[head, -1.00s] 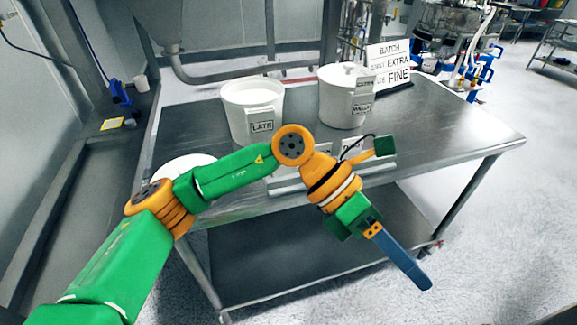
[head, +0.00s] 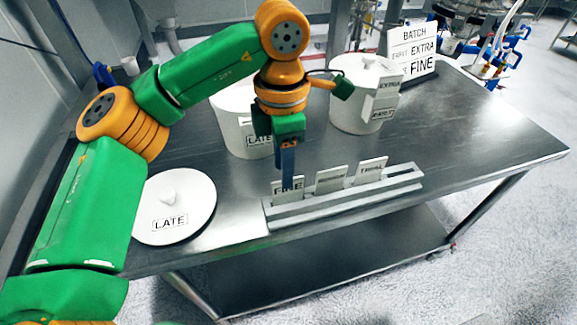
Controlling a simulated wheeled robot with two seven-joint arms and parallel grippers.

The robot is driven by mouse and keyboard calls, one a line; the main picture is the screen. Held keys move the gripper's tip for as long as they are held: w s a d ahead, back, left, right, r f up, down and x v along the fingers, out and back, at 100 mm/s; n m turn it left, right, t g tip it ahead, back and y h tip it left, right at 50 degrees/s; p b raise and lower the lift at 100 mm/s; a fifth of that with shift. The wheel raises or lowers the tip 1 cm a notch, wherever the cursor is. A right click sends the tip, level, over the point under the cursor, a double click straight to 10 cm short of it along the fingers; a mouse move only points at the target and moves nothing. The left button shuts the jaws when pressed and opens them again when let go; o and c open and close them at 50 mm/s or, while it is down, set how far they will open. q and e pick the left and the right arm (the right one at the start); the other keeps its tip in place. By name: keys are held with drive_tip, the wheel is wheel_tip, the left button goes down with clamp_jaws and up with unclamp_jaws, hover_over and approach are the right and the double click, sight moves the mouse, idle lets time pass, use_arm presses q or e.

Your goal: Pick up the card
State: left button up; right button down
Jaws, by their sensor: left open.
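A grey slotted rack (head: 345,201) lies near the front edge of the metal table and holds three upright white cards. The left card (head: 293,190) appears to read FINE. The middle card (head: 331,179) and the right card (head: 370,170) have lettering too small to read surely. My left gripper (head: 288,182) points down at the left card, and its blue fingers cover part of that card. It is open; whether the fingers straddle the card or hang in front of it, I cannot tell. My right gripper is out of view.
A white sign (head: 411,52) reads BATCH, EXTRA, FINE, with other words small. A white tub (head: 232,120) labelled LATE stands behind my arm, partly hidden. A lidded tub (head: 352,98) with tags stands right of it. A LATE lid (head: 175,205) lies left. The table's right side (head: 480,125) is clear.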

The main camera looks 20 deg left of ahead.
sight(288, 190)
use_arm(q)
drive_tip(key=shift+f, duration=0.15)
drive_tip(key=f, duration=0.2)
drive_tip(key=f+p, duration=0.2)
drive_tip(key=f, duration=0.1)
drive_tip(key=shift+s+d+f, duration=0.1)
drive_tip(key=shift+d+f, duration=0.2)
drive_tip(key=shift+d, duration=0.05)
drive_tip(key=shift+f, duration=0.45)
drive_tip(key=shift+r, duration=0.1)
clamp_jaws()
